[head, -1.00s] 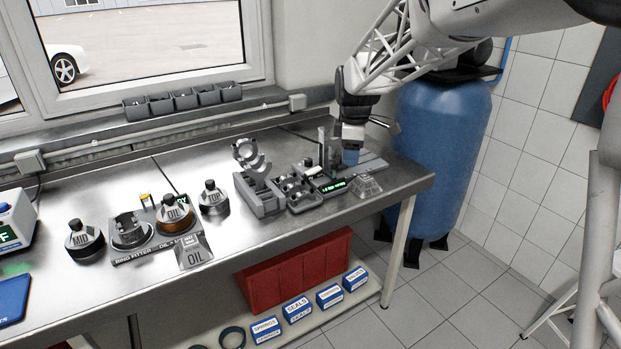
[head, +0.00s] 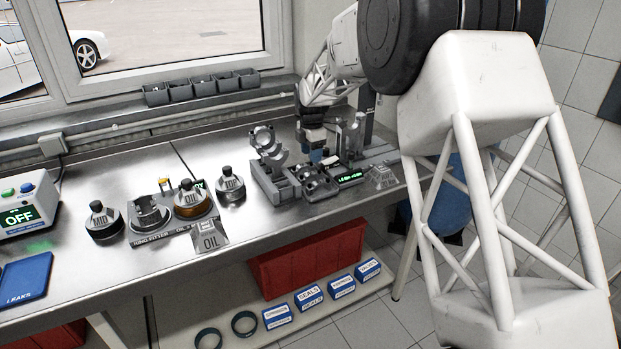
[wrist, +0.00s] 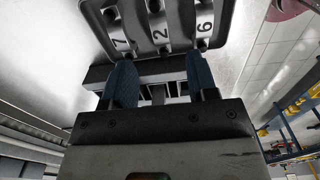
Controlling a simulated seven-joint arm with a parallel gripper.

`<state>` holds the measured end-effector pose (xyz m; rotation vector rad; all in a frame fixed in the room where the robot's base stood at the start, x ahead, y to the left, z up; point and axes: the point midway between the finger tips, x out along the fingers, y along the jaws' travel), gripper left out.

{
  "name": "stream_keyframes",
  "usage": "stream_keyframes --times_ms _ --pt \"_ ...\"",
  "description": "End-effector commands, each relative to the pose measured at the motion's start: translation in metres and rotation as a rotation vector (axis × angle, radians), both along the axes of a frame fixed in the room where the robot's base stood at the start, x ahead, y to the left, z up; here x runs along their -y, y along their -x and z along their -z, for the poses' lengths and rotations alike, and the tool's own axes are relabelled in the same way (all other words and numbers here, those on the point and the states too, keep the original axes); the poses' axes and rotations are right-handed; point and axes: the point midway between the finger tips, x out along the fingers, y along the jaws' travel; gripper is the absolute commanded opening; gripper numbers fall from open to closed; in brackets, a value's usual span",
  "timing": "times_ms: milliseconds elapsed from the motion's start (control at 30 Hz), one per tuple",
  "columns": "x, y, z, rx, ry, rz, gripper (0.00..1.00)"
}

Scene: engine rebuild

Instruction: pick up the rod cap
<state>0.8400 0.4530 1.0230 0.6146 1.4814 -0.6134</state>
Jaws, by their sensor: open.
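Rod caps sit side by side in a dark tray (wrist: 178,45) in the wrist view. They are grey half-rings marked 7 (wrist: 119,42), 2 (wrist: 160,34) and 6 (wrist: 204,28). In the head view the small tray (head: 322,192) stands on the bench, with its caps too small to read. My gripper (wrist: 160,60) is open, its two blue fingers pointing at the tray with the middle cap, 2, between their lines. Nothing is held between them. In the head view my gripper (head: 317,158) is just above and behind the tray; its fingertips are partly hidden.
A grey stand with ring-shaped holders (head: 268,150) is close on the left of the tray. A lit display (head: 350,177) and an upright grey post (head: 352,138) are close on the right. Bare bench (head: 150,265) lies at front left.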

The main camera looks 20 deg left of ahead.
Motion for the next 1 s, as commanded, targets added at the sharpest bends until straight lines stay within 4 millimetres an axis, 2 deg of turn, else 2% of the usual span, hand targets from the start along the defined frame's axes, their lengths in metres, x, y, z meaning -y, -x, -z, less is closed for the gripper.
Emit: stream_keyframes --times_ms 333,700,1000 --pt "0.0 0.0 0.002 -0.001 0.001 -0.001 0.53" --pt "0.0 0.0 0.026 -0.002 0.001 0.0 0.53" --pt "0.0 0.0 0.027 -0.001 0.001 0.0 0.53"
